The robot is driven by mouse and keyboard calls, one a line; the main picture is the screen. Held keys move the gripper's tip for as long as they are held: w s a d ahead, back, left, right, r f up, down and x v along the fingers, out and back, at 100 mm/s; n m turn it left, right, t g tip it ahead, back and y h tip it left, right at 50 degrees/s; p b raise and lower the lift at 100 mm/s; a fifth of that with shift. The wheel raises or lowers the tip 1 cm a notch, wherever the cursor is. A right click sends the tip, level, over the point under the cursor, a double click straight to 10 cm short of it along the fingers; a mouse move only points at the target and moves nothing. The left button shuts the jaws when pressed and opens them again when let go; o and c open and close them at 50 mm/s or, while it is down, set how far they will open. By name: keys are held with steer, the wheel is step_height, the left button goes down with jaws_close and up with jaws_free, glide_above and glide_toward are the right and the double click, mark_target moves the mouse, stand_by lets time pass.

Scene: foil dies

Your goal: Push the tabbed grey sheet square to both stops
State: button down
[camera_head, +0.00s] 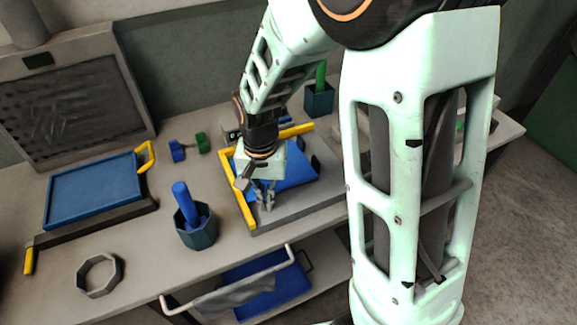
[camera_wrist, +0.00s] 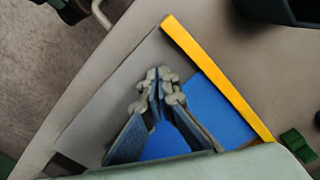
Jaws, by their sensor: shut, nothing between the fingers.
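Two yellow stops, one along the left (camera_head: 238,190) and one along the back (camera_head: 297,131), meet in an L on a grey plate (camera_head: 312,196) on the bench. A flat blue area (camera_head: 300,173) lies inside the L; it also shows in the wrist view (camera_wrist: 213,105), beside one yellow stop (camera_wrist: 222,80). Grey surface (camera_wrist: 115,90) borders it. I cannot tell the grey sheet from the plate, and its tab is not clear. My gripper (camera_head: 267,200) is shut and empty, pointing down over the front left of the plate; in the wrist view (camera_wrist: 158,75) its fingertips are together over grey.
A dark cup with a blue handle (camera_head: 195,222) stands left of the plate. Further left are a blue tray (camera_head: 95,190) and a grey ring (camera_head: 99,276). Green and blue blocks (camera_head: 190,147) lie behind. A dark cup (camera_head: 319,100) stands at the back.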

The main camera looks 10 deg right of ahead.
steer(key=shift+w+a, duration=0.25)
steer(key=shift+w, duration=0.6)
steer(key=shift+w+a, duration=0.2)
steer(key=shift+w, duration=0.6)
steer(key=shift+s+d, duration=0.15)
steer(key=shift+s, duration=0.45)
step_height(320, 180, up, 8)
steer(key=p, duration=0.6)
steer(key=shift+d, duration=0.15)
